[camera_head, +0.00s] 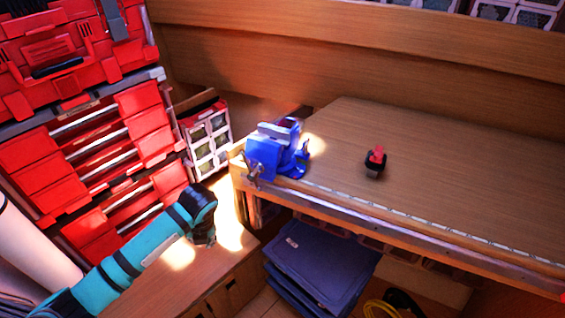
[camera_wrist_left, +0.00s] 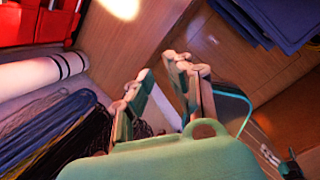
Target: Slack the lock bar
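A blue vise (camera_head: 270,150) is mounted on the left front corner of the wooden workbench. A metal bar (camera_head: 254,173), which looks like its lock bar, shows at the front of its screw; its exact angle is too small to tell. My left arm reaches in from the lower left, and its dark end stops below and to the left of the vise, clear of it. My left gripper (camera_wrist_left: 160,72) shows in the left wrist view with its fingers apart and nothing between them. The vise is not in that view. My right gripper is not in view.
A small black and red object (camera_head: 375,162) stands on the otherwise clear workbench top (camera_head: 450,165). Red drawers (camera_head: 110,150) stand at the left. Blue folded items (camera_head: 320,262) lie under the bench. A low wooden surface (camera_head: 225,270) lies below my left arm's end.

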